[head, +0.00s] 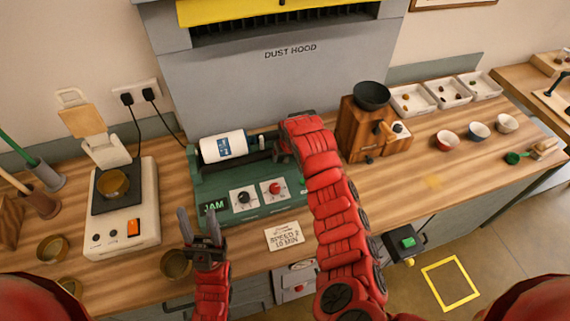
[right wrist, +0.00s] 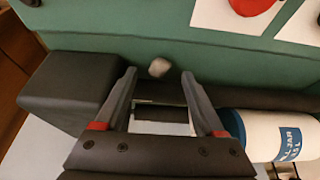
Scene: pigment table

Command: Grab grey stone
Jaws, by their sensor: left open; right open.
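A small grey stone (right wrist: 159,67) shows in the right wrist view against the green mill body (right wrist: 120,45). My right gripper (right wrist: 159,77) is open, one fingertip on each side of the stone in that view. The jaws look empty; I cannot tell if the tips touch the stone. In the head view my right arm reaches over the green jar mill (head: 215,185), and it hides the stone and most of that gripper. My left gripper (head: 201,228) is open and empty, fingers up, near the table's front edge.
A white jar (head: 222,146) lies on the mill rollers; it is close beside the right fingers in the wrist view (right wrist: 280,135). A wooden grinder (head: 362,130) stands right of my right arm. A hot plate (head: 125,215) with a bowl stands left. Small bowls sit at the right.

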